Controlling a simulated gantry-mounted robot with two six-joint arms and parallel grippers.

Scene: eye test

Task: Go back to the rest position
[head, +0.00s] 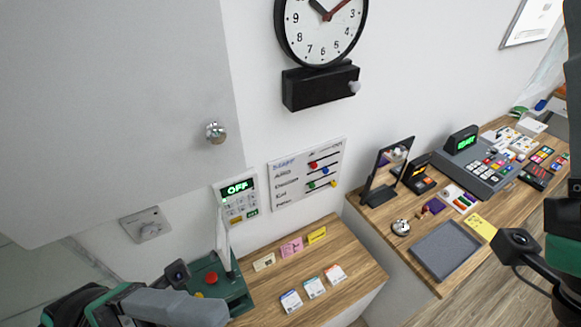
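My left gripper (172,306) is at the bottom left, low in front of the wooden counter. A grey finger-like part points right beside a dark green box with a red button (211,278). Its fingertips are not clear, so I cannot tell whether it is open or shut, or whether it touches the box. My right arm (562,255) runs down the right edge, with a dark camera-like part reaching left over the desk's front edge. Its gripper fingers are outside the picture.
The wooden counter (262,308) bears several small cards and boxes. The right desk (436,283) holds a grey tray (447,249), a bell (401,227), a screen (389,173) and a register (478,165). A keypad panel reading OFF (238,197) and a clock (320,28) are on the wall.

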